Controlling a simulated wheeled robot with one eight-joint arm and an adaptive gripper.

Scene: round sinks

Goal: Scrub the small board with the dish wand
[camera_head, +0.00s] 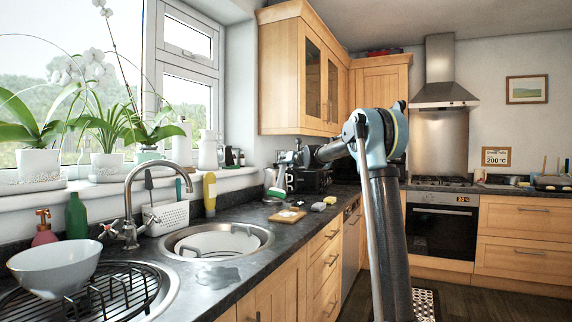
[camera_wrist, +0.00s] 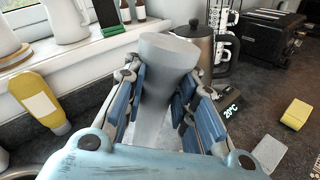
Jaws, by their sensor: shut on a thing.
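My gripper (camera_head: 290,165) is over the far part of the counter in the head view. In the wrist view its blue-padded fingers (camera_wrist: 165,98) are closed around a pale grey, tapered handle (camera_wrist: 167,60), which I take to be the dish wand's. In the head view, a green and whitish part (camera_head: 276,191) shows below my gripper and looks like the wand's lower end. The small wooden board (camera_head: 287,216) lies flat on the dark counter, nearer the camera than the gripper, with a small light patch on it. I cannot tell whether wand and board touch.
A yellow sponge (camera_head: 330,200) and a grey block (camera_head: 318,206) lie right of the board. A yellow bottle (camera_head: 210,194) stands left. A black toaster (camera_wrist: 268,35) and a kettle (camera_wrist: 193,42) stand behind. The round sink (camera_head: 217,240) is nearer.

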